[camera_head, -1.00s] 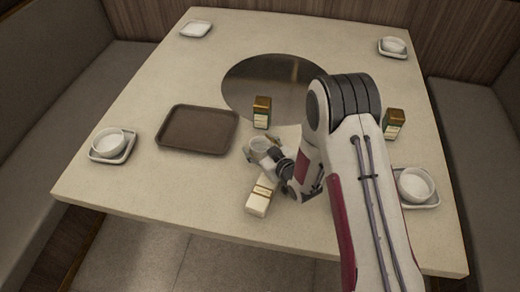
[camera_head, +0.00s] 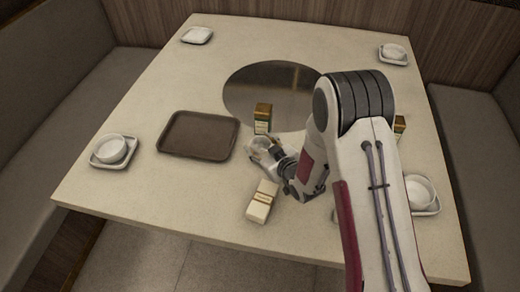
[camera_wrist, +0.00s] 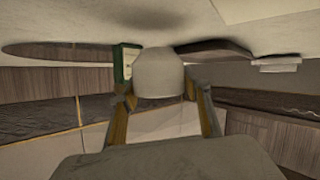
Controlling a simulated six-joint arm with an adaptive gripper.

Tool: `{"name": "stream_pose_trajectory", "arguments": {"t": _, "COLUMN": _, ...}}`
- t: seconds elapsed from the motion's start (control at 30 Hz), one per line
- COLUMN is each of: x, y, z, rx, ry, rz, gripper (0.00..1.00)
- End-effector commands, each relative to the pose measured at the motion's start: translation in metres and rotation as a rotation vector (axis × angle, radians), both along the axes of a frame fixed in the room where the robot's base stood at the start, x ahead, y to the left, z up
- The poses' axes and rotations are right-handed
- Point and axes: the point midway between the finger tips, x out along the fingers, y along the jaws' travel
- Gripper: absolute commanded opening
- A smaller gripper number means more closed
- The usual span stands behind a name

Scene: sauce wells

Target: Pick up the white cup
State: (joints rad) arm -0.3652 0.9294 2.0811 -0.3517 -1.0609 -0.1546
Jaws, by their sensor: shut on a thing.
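The white cup (camera_wrist: 158,72) is between the two fingertips of my gripper (camera_wrist: 161,98) in the wrist view, and the fingers are shut on it. In the head view my gripper (camera_head: 270,152) is over the middle of the table, right of the brown tray. The cup shows there only as a small pale shape (camera_head: 256,145), partly hidden by the fingers. I cannot tell from these views how far it is above the table.
A brown tray (camera_head: 199,135) lies left of my gripper. A dark-and-gold box (camera_head: 263,118) stands just behind it, and a cream box (camera_head: 263,201) in front. Bowls on saucers sit at the left (camera_head: 111,149), right (camera_head: 418,191) and back right (camera_head: 394,52). A round dark plate (camera_head: 245,90) is mid-table.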

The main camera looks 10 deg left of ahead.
Motion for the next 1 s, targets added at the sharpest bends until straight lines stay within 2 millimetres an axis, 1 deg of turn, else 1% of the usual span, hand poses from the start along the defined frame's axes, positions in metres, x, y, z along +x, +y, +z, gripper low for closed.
{"name": "stream_pose_trajectory", "arguments": {"t": 0.03, "x": 0.000, "y": 0.000, "z": 0.008, "rx": 0.001, "ry": -0.003, "rz": 0.000, "gripper": 0.17}}
{"name": "stream_pose_trajectory", "arguments": {"t": 0.2, "x": 0.000, "y": 0.000, "z": 0.029, "rx": 0.000, "ry": -0.004, "rz": 0.000, "gripper": 0.17}}
{"name": "stream_pose_trajectory", "arguments": {"t": 0.3, "x": 0.000, "y": 0.000, "z": 0.040, "rx": 0.002, "ry": -0.004, "rz": 0.000, "gripper": 0.17}}
{"name": "stream_pose_trajectory", "arguments": {"t": 0.5, "x": 0.000, "y": 0.000, "z": 0.057, "rx": 0.001, "ry": -0.002, "rz": 0.001, "gripper": 0.17}}
{"name": "stream_pose_trajectory", "arguments": {"t": 0.7, "x": 0.000, "y": 0.000, "z": 0.064, "rx": 0.001, "ry": -0.002, "rz": 0.001, "gripper": 0.17}}
{"name": "stream_pose_trajectory", "arguments": {"t": 1.0, "x": 0.000, "y": 0.000, "z": 0.065, "rx": 0.001, "ry": -0.001, "rz": 0.000, "gripper": 0.17}}
